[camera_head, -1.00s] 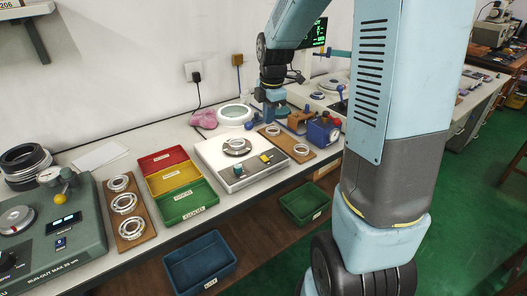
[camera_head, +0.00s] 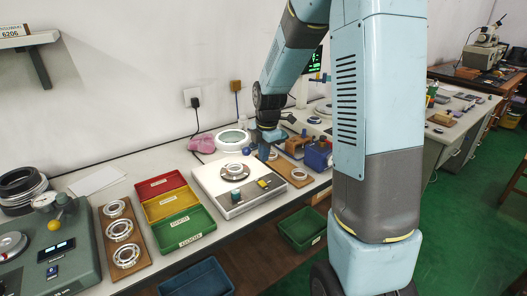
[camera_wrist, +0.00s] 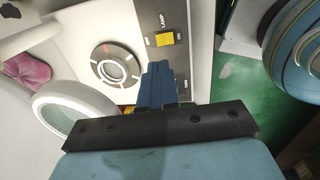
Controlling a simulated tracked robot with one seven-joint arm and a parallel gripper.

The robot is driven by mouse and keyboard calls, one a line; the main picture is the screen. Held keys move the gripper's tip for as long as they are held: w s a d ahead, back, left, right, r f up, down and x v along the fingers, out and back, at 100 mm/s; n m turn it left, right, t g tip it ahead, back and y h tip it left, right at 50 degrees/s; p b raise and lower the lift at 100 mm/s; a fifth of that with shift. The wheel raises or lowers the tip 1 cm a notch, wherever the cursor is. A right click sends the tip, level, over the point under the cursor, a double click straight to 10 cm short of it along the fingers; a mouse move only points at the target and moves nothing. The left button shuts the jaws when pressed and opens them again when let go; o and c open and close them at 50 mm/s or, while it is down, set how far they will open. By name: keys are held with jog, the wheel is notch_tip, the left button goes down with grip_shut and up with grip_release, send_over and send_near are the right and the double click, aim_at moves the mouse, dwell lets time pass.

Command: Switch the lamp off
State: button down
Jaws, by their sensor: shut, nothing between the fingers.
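The lamp is a white light box (camera_head: 212,181) on the bench, with a bearing ring (camera_head: 235,171) on its top plate. Its yellow lamp switch (camera_head: 264,183) sits on the grey front strip. In the wrist view the switch (camera_wrist: 165,40) lies beside the LAMP label, with small markings at both ends; which way it is tipped is hard to tell. My gripper (camera_head: 264,150) is over the back right side of the box, apart from the switch. In the wrist view its blue fingers (camera_wrist: 157,75) are together and empty, pointing toward the switch side of the box.
A wooden board with rings (camera_head: 298,175) and a blue device (camera_head: 318,155) stand right. Red, yellow and green bins (camera_head: 184,228) stand left.

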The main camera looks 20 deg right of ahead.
aim_at(261, 182)
jog(key=f, duration=0.6)
jog(key=w+f, duration=0.1)
jog(key=f, duration=0.3)
jog(key=shift+a, duration=0.2)
jog(key=shift+d, duration=0.1)
